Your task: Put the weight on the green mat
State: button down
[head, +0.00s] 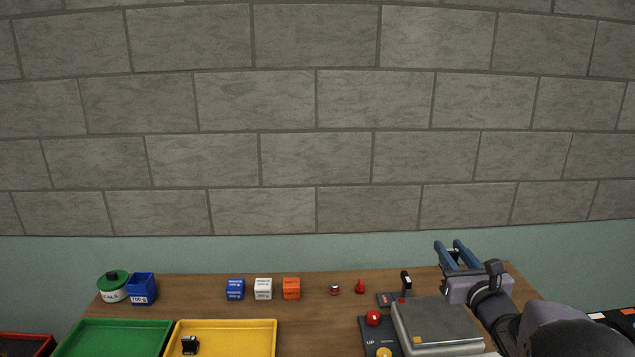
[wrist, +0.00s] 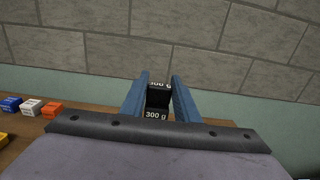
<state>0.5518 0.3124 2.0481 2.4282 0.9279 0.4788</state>
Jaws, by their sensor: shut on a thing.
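A black weight (wrist: 157,101) marked "300 g" sits between the two blue fingers of my gripper (wrist: 159,98) in the wrist view. My gripper (head: 457,254) is shut on it. In the head view the gripper is at the right, by the table's back right corner and beyond the scale; the weight is hard to make out there. The green mat (head: 112,338), which looks like a shallow tray with a raised rim, lies at the front left, far from the gripper. Its near part is cut off by the picture's edge.
A yellow tray (head: 232,338) beside the green one holds a small black object (head: 190,345). Blue (head: 235,289), white (head: 263,289) and orange (head: 291,288) blocks stand behind. A scale (head: 438,322) and a red button (head: 373,318) are at right. A green-lidded pot (head: 113,287) and blue bin (head: 142,288) stand back left.

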jog(key=w+d+r+n+y+b, duration=0.1)
jog(key=d+b, duration=0.3)
jog(key=d, duration=0.5)
jog(key=s+d+f+n+y+b, duration=0.1)
jog(key=s+d+f+y+b, duration=0.1)
jog(key=s+d, duration=0.3)
jog(key=s+d+f+n+y+b, duration=0.1)
jog(key=s+d+f+y+b, duration=0.15)
jog(key=d, duration=0.45)
jog(key=s+d+f+n+g+y+b, duration=0.1)
jog(key=s+d+f+n+b, duration=0.15)
jog(key=s+d+f, duration=0.5)
jog(key=shift+m, duration=0.55)
jog(key=shift+s+a+f, duration=0.3)
jog(key=shift+f, duration=1.3)
jog(key=shift+s+a+f, duration=0.25)
jog(key=shift+s+f, duration=0.1)
jog(key=shift+f, duration=1.25)
jog(key=shift+s+a+f, duration=0.3)
jog(key=shift+f, duration=1.45)
jog(key=shift+f, duration=0.6)
jog(key=c, duration=1.6)
grip_release()
jog(key=shift+f, duration=0.15)
jog(key=shift+c, duration=0.2)
